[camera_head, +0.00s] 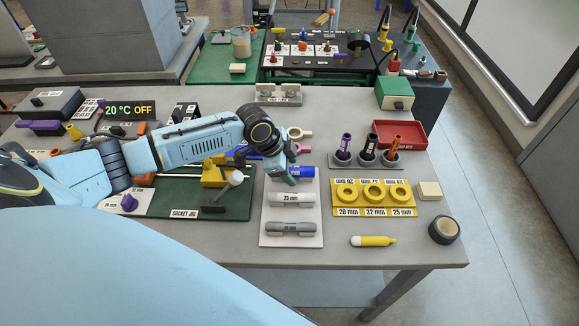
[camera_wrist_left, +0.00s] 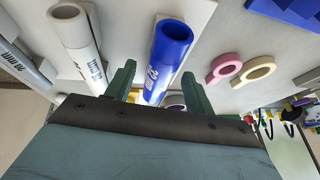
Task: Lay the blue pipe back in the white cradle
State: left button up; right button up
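The blue pipe (camera_head: 302,171) lies at the back of the white cradle (camera_head: 311,213), behind the white 25 mm pipe (camera_head: 291,198) and the grey pipe (camera_head: 291,229). My left gripper (camera_head: 286,177) is over the left part of the blue pipe and hides some of it. In the left wrist view the blue pipe (camera_wrist_left: 168,55) shows between two green fingers (camera_wrist_left: 158,85), with a visible gap on the left side. The fingers are open. How the pipe sits in its seat under the gripper is hidden. My right gripper is not in view.
A yellow ring tray (camera_head: 372,211) and a holder with several upright tools (camera_head: 367,158) stand right of the cradle. The green socket jig (camera_head: 160,203) lies to the left. A yellow marker (camera_head: 372,241) and black tape roll (camera_head: 444,230) lie near the front edge.

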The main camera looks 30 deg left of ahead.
pick_arm(q)
jog(key=shift+r, duration=0.1)
jog(key=v, duration=1.3)
jog(key=shift+p, duration=0.45)
